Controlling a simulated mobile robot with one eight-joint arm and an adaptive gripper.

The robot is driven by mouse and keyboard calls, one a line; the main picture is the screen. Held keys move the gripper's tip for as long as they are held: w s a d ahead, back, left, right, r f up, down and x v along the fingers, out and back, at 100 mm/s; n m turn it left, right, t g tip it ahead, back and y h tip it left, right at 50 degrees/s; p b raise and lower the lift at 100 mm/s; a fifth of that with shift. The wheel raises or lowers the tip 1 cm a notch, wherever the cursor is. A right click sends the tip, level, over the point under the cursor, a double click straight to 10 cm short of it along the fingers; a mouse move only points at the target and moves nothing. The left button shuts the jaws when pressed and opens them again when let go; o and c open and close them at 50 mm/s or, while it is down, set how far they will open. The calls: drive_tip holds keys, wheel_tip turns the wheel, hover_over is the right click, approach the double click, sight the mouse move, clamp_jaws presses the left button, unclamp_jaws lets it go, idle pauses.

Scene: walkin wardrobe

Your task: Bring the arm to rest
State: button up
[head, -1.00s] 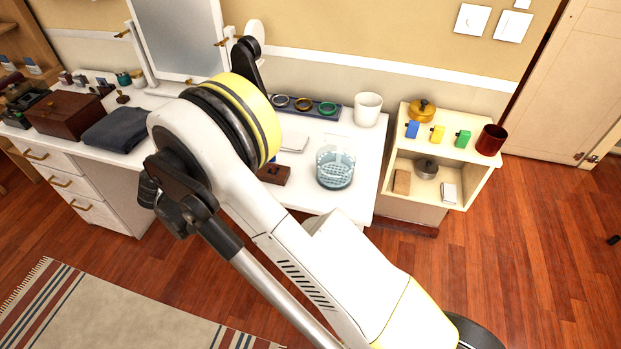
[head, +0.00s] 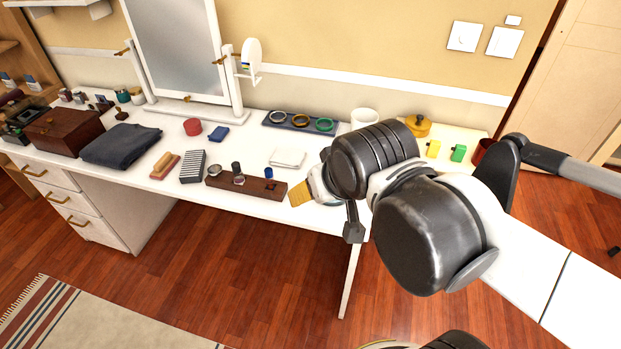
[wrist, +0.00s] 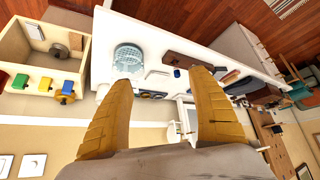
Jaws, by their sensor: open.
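My gripper (wrist: 161,110) shows in the wrist view as two yellow-brown fingers spread apart with nothing between them. In the head view one yellow fingertip of my gripper (head: 301,193) shows above the front right part of the white dressing table (head: 325,220); the rest is hidden behind my dark wrist joints. My arm (head: 540,265) reaches in from the right side of the head view. The wrist view looks across the table, with a clear glass container (wrist: 129,59) beyond the fingertips. That container is hidden in the head view.
A wooden block with holes (head: 262,187), a white folded cloth (head: 287,157) and a ring tray (head: 297,122) lie near the gripper. A mirror (head: 178,45) stands at the back.

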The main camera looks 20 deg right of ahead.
drive_tip(key=shift+s+f, duration=0.3)
drive_tip(key=shift+s, duration=0.4)
drive_tip(key=shift+s+f, duration=0.3)
drive_tip(key=shift+s, duration=0.35)
